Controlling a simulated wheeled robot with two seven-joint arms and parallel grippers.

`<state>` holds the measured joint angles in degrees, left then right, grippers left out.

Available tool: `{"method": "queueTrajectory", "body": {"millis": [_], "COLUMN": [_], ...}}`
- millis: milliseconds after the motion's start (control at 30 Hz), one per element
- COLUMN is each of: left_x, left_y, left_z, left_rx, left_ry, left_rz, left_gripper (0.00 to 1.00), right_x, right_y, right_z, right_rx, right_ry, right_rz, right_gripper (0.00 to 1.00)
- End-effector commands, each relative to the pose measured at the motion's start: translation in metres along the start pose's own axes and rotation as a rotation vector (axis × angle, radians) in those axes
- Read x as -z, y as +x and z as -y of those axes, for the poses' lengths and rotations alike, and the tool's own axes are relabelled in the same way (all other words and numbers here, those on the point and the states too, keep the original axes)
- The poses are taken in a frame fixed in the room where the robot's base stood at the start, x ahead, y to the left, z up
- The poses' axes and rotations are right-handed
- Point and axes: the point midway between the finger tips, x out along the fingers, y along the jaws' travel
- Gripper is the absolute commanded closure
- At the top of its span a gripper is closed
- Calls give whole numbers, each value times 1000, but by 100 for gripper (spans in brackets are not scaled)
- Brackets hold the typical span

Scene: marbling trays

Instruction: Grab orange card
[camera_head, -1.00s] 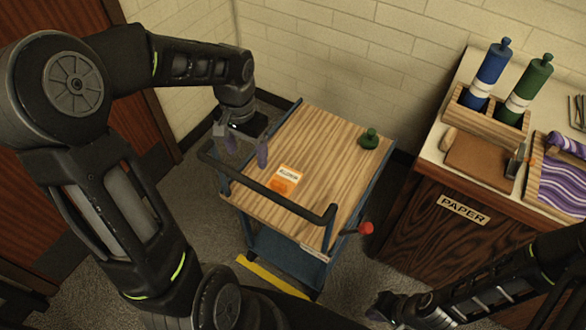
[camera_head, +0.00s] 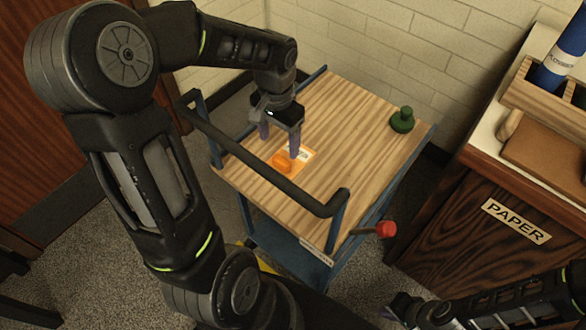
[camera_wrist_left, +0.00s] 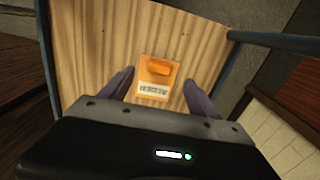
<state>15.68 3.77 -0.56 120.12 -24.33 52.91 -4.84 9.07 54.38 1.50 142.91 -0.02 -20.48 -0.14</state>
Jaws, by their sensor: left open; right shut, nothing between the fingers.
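The orange card (camera_head: 297,157) lies on the wooden top of the cart, with a white printed label and a raised orange piece on it. It also shows in the left wrist view (camera_wrist_left: 157,76), ahead of and between the two fingers. My left gripper (camera_head: 279,147) is open above the cart top, right by the card. In the head view one finger overlaps part of the card; I cannot tell whether it touches. My right gripper (camera_head: 392,308) is shut and empty at the bottom, away from the cart.
The cart (camera_head: 345,120) has a dark push rail (camera_head: 262,165) along its near side. A green knobbed object (camera_head: 402,120) stands at the cart's back right, and a red knob (camera_head: 386,229) sticks out at its side. A wooden cabinet marked PAPER (camera_head: 516,222) stands to the right.

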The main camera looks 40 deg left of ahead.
Motion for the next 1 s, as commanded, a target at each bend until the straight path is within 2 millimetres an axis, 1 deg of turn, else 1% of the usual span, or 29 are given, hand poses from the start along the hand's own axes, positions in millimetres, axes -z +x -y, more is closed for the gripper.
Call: {"method": "queueTrajectory", "body": {"millis": [33, 100, 433, 533, 733, 1000], "left_x": [0, 0, 0, 0, 0, 0], "left_y": [13, 15, 13, 19, 38, 39], "left_z": [0, 0, 0, 0, 0, 0], "left_rx": [0, 0, 0, 0, 0, 0], "left_ry": [0, 0, 0, 0, 0, 0], "left_rz": [-1, -1, 0, 1, 1, -1], "left_gripper": [29, 29, 29, 29, 29, 29], "right_x": [0, 0, 1, 1, 1, 1], "right_y": [12, 14, 12, 13, 15, 14], "right_z": [-4, -5, -4, -4, -5, -5], "right_rx": [1, 2, 2, 2, 2, 2], "right_ry": [-1, -2, -2, -2, -2, -2], "right_rz": [-1, -2, -3, -3, -3, -3], "right_gripper": [100, 100, 100, 100, 100, 100]}}
